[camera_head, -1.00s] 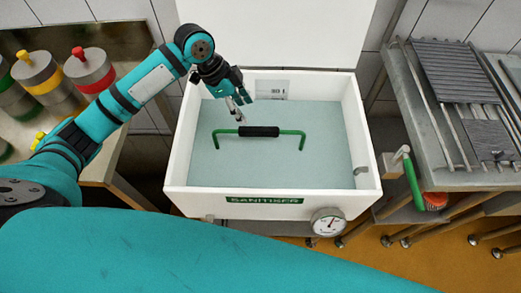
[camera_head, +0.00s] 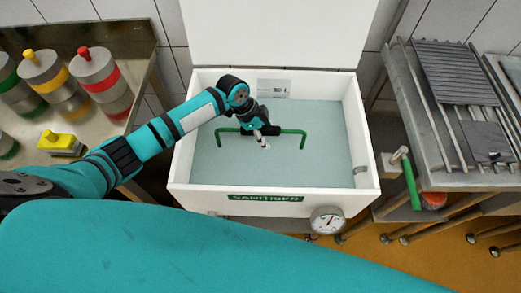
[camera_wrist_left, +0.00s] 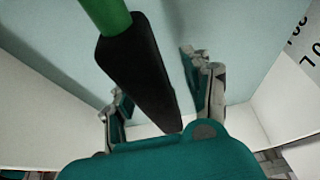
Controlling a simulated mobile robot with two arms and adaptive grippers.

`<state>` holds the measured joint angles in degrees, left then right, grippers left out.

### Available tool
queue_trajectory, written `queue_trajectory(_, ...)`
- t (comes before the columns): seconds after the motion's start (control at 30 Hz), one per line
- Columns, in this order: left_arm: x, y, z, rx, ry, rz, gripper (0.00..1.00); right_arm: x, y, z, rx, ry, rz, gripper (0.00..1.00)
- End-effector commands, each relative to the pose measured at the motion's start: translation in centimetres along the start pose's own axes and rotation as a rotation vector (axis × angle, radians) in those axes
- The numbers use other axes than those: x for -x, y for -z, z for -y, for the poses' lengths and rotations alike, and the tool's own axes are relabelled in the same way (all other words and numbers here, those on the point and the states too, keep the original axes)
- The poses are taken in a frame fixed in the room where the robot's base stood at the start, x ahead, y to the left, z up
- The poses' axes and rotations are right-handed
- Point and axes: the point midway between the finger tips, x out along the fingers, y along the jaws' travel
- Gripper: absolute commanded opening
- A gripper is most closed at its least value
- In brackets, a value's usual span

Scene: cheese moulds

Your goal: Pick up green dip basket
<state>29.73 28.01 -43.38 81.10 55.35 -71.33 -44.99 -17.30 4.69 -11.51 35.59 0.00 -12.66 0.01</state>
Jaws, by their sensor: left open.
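The green dip basket shows only as its green handle (camera_head: 303,141) with a black grip, standing out of the pale liquid in the white sanitiser tank (camera_head: 272,207). The basket below the handle is hidden. My left gripper (camera_head: 264,143) is over the middle of the handle, covering part of the grip. In the left wrist view, the black grip (camera_wrist_left: 138,70) runs between the spread fingers of the left gripper (camera_wrist_left: 160,95), with a gap on the right side. The left gripper is open; contact with the grip cannot be told. My right gripper is not in view.
The tank's white lid (camera_head: 275,35) stands raised behind. A dial (camera_head: 327,220) is on its front. A bench with several coloured-lid moulds (camera_head: 97,72) is at left, and a metal rack with dark ribbed plates (camera_head: 455,70) at right. Liquid around the handle is clear.

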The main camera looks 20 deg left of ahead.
Motion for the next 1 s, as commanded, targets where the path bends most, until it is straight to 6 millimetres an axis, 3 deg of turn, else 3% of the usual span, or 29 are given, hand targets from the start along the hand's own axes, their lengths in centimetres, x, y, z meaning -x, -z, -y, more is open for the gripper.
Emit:
queue_trajectory(0.27, -0.43, -0.03, -0.01, -0.001, 0.000, 0.000, 0.50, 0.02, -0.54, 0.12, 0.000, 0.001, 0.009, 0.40)
queue_trajectory(0.63, -0.39, -0.03, 0.00, -0.001, 0.000, 0.001, 0.02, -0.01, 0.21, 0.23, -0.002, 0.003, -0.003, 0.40)
queue_trajectory(1.0, -0.38, -0.03, 0.01, -0.001, 0.001, 0.001, 0.00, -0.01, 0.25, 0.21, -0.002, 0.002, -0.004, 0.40)
